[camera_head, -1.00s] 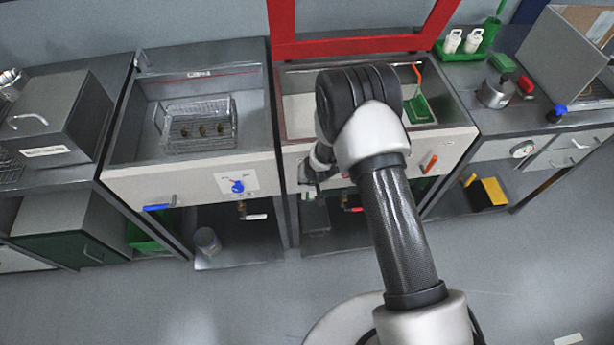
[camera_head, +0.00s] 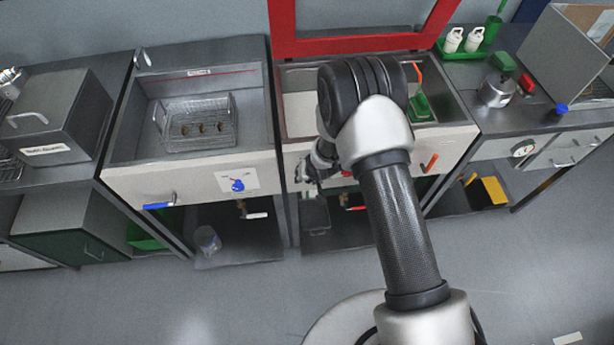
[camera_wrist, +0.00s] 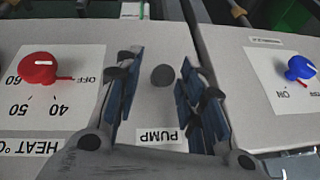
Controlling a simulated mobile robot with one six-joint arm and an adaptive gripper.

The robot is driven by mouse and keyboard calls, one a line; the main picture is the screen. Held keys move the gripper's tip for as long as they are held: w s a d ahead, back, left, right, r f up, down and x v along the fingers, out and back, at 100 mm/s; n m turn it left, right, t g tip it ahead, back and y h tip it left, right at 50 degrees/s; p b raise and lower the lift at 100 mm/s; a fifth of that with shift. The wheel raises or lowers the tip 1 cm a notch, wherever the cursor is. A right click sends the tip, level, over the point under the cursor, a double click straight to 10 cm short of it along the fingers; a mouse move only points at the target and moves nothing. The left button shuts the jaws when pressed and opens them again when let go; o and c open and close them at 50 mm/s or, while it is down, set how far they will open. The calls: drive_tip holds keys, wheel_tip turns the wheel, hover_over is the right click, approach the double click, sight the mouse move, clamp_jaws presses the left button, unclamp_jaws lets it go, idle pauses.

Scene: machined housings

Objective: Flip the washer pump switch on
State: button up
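In the wrist view, the PUMP label (camera_wrist: 157,134) reads upside down on a pale panel. A dark round piece (camera_wrist: 163,75), apparently the pump switch, sits on the panel beyond the label. My gripper (camera_wrist: 160,62) is open, its two blue-padded fingers on either side of this piece with gaps; contact is not visible. Whether the switch is up or down cannot be told. In the head view, my gripper (camera_head: 308,172) is at the front panel of the washer with the red-framed lid (camera_head: 350,45), and my arm hides much of that panel.
A red heat knob (camera_wrist: 38,68) lies left of my fingers in the wrist view. A blue knob (camera_wrist: 300,68) is on the neighbouring panel to the right. It also shows in the head view (camera_head: 237,186). A blue-handled valve (camera_head: 158,206) and an orange handle (camera_head: 431,163) stick out nearby.

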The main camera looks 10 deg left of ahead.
drive_tip(key=v, duration=1)
drive_tip(key=shift+r, duration=0.35)
drive_tip(key=s+d+r+m+h+b, duration=0.1)
drive_tip(key=s+d+r, duration=0.1)
drive_tip(key=d+r, duration=0.7)
drive_tip(key=s+d+r+h+b, duration=0.1)
drive_tip(key=s+d+r, duration=0.25)
drive_tip(key=r, duration=0.85)
drive_tip(key=s+d+r+b, duration=0.1)
drive_tip(key=s+d+r, duration=0.2)
drive_tip(key=s, duration=0.7)
drive_tip(key=s+d+r+b, duration=0.1)
drive_tip(key=s+d+r, duration=0.3)
drive_tip(key=s, duration=0.6)
drive_tip(key=shift+s+r+m+h, duration=0.15)
drive_tip(key=shift+r+m+h, duration=0.15)
drive_tip(key=shift+r, duration=0.2)
